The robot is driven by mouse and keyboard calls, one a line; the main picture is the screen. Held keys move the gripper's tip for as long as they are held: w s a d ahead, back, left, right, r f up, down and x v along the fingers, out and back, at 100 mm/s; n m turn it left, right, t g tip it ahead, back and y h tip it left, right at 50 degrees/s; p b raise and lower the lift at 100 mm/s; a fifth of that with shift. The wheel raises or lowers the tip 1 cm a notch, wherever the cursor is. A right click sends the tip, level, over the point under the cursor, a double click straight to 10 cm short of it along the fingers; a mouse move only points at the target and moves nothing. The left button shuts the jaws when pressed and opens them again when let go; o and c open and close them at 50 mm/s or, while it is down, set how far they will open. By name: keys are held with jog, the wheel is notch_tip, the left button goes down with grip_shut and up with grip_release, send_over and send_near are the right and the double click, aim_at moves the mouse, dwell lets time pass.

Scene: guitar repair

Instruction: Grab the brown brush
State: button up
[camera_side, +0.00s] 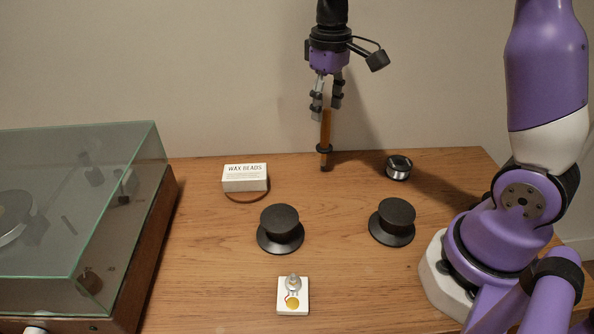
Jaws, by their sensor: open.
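The brown brush (326,128) stands upright near the back edge of the wooden table, with a dark ring around its lower part. My gripper (325,106) is open and points down, with its fingertips at the height of the brush's upper end. In this view the brush's top shows between the two fingers. I cannot tell from this one view whether the fingers touch it.
A white box labelled wax beads (244,178) lies left of the brush. A small black round tin (398,167) is to its right. Two black knobbed discs (281,229) (392,222) and a white tile (293,296) lie nearer. A covered turntable (130,240) fills the left.

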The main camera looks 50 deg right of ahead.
aim_at(325, 147)
notch_tip(325, 147, down, 6)
jog(key=shift+r, duration=0.15)
grip_shut()
